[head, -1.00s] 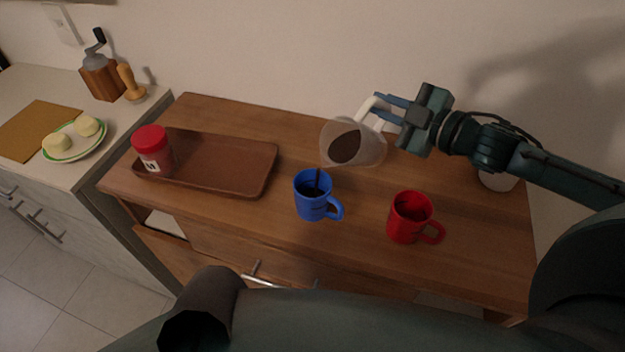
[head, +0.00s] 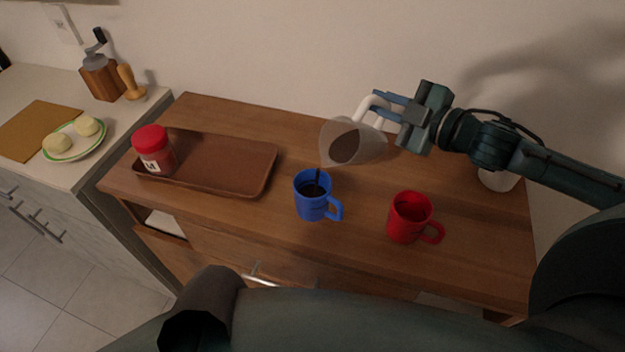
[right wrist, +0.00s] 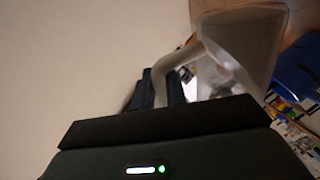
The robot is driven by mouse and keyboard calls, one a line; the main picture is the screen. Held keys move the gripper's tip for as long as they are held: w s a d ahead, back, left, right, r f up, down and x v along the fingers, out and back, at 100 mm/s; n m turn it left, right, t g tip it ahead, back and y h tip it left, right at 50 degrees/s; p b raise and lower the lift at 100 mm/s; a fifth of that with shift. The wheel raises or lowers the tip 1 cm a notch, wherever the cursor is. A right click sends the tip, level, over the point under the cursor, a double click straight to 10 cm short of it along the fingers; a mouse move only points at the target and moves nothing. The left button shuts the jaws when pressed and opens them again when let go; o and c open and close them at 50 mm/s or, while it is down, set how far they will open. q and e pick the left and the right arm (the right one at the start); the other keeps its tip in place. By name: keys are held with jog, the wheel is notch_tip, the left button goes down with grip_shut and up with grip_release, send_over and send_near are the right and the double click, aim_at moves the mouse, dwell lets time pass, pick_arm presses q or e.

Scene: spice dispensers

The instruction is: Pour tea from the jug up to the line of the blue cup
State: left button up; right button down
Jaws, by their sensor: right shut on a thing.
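The clear jug (head: 352,142) with dark tea in it is tilted to the left above the blue cup (head: 312,204). A thin dark stream runs from its lip into the cup. Dark liquid shows inside the blue cup; its line and exact level cannot be made out. My right gripper (head: 382,105) is shut on the jug's pale handle (head: 366,105). In the right wrist view, the jug (right wrist: 240,50) and its handle (right wrist: 185,62) show beyond my gripper (right wrist: 165,88), and part of the blue cup (right wrist: 299,68) shows at the right edge. My left gripper is not in view.
A red cup (head: 408,218) stands right of the blue cup on the wooden cabinet (head: 270,225). A brown tray (head: 225,165) with a red-lidded jar (head: 152,150) lies at the left. A counter with a plate (head: 98,150) and a grinder (head: 100,78) is further left.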

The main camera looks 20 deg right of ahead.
jog(key=shift+a+r+n, duration=0.15)
jog(key=shift+r+n, duration=0.15)
jog(key=shift+r, duration=0.05)
dwell(0.7)
